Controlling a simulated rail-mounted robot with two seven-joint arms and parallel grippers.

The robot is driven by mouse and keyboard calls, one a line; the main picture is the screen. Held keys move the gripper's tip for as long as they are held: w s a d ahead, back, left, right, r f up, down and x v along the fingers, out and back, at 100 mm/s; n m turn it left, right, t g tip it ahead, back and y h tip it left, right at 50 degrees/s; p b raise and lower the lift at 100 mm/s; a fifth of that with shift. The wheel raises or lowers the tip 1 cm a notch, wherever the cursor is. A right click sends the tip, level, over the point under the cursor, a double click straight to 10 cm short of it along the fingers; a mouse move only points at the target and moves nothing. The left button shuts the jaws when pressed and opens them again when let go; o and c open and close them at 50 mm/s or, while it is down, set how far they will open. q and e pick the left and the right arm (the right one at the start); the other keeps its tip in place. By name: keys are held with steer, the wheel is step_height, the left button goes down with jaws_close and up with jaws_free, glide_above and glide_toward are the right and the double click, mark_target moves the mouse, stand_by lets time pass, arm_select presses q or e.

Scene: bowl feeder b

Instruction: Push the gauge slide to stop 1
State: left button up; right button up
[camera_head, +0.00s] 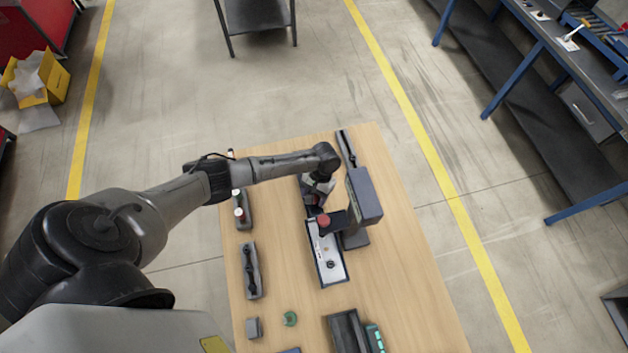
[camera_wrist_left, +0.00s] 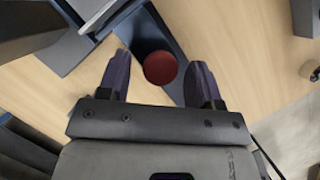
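A grey-blue block-shaped fixture (camera_head: 365,196) stands on the wooden table, and a dark part with a red round knob (camera_head: 323,219) reaches out from its left side. I take the knob to belong to the gauge slide, but the stop marks cannot be read. In the left wrist view the red knob (camera_wrist_left: 160,68) sits over a dark blue bar (camera_wrist_left: 148,32), seen between my fingertips. My left gripper (camera_wrist_left: 160,75) is open; whether its fingers touch the knob cannot be told. In the head view the left gripper (camera_head: 318,190) is just behind the knob, partly hidden by the wrist.
A white plate in a dark frame (camera_head: 328,268) lies in front of the fixture. A dark narrow rail (camera_head: 346,148) lies behind it. Grey holders (camera_head: 251,270) line the table's left side. The right table strip is clear.

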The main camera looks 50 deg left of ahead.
arm_select(q)
steer(key=b+v, duration=0.1)
steer(key=v, duration=1.3)
steer(key=shift+b, duration=0.3)
steer(key=shift+f, duration=0.15)
